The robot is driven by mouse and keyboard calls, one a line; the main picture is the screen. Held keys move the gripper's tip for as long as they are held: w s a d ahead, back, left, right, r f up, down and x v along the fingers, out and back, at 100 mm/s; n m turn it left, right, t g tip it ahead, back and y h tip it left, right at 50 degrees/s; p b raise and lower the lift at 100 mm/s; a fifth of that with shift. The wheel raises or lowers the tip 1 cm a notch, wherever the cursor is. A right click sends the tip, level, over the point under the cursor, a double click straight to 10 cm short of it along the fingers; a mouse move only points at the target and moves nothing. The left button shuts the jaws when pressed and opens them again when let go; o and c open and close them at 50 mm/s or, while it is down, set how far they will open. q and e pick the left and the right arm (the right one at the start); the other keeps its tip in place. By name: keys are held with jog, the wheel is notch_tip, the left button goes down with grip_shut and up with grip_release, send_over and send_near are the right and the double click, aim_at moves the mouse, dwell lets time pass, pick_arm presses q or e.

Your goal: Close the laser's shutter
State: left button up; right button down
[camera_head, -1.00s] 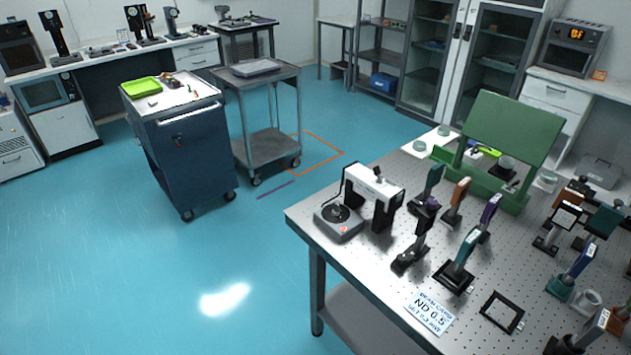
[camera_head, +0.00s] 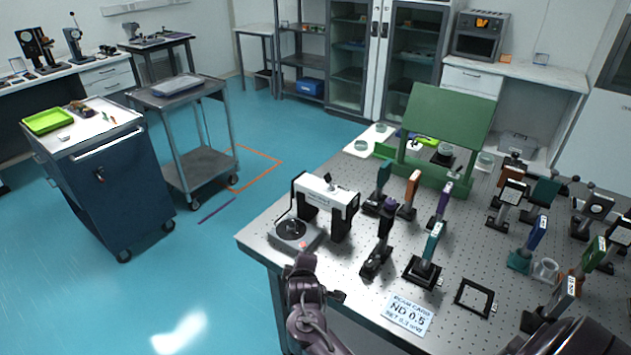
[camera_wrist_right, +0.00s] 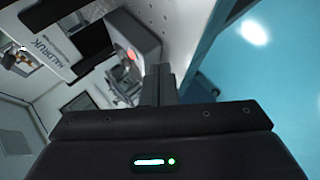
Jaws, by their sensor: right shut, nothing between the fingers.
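A white bridge-shaped housing (camera_head: 327,190) on black supports stands at the near left corner of the perforated table; I take it for the laser. In the right wrist view its lettered white side (camera_wrist_right: 50,55) shows at upper left. A grey box (camera_head: 294,236) with a dark round top stands beside it; it also shows in the right wrist view (camera_wrist_right: 143,40), with a red spot. I cannot make out the shutter. My right gripper (camera_head: 301,262) is just in front of the grey box, at the table edge. Its fingers (camera_wrist_right: 159,68) are shut and empty.
Several filter holders on posts (camera_head: 385,240) stand right of the housing. A white ND 0.5 card (camera_head: 408,314) and a black square frame (camera_head: 474,297) lie in front. A green stand (camera_head: 447,125) is behind. Open blue floor (camera_head: 180,290) lies left of the table.

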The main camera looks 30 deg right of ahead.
jog(key=w+d+r+n+t+h, duration=0.1)
jog(key=w+d+r+n+h, duration=0.15)
jog(key=w+r, duration=0.35)
jog(key=n+h, duration=0.2)
jog(key=h, duration=0.3)
send_near(318, 191)
notch_tip(318, 191, up, 4)
pick_arm(q)
jog(key=shift+w+a, duration=0.35)
jog(key=shift+a, duration=0.05)
pick_arm(e)
jog(key=shift+w+a, duration=0.1)
pick_arm(q)
jog(key=shift+r+p, duration=0.7)
jog(key=shift+p, duration=0.05)
pick_arm(e)
jog(key=shift+g, duration=0.3)
jog(key=x, duration=1)
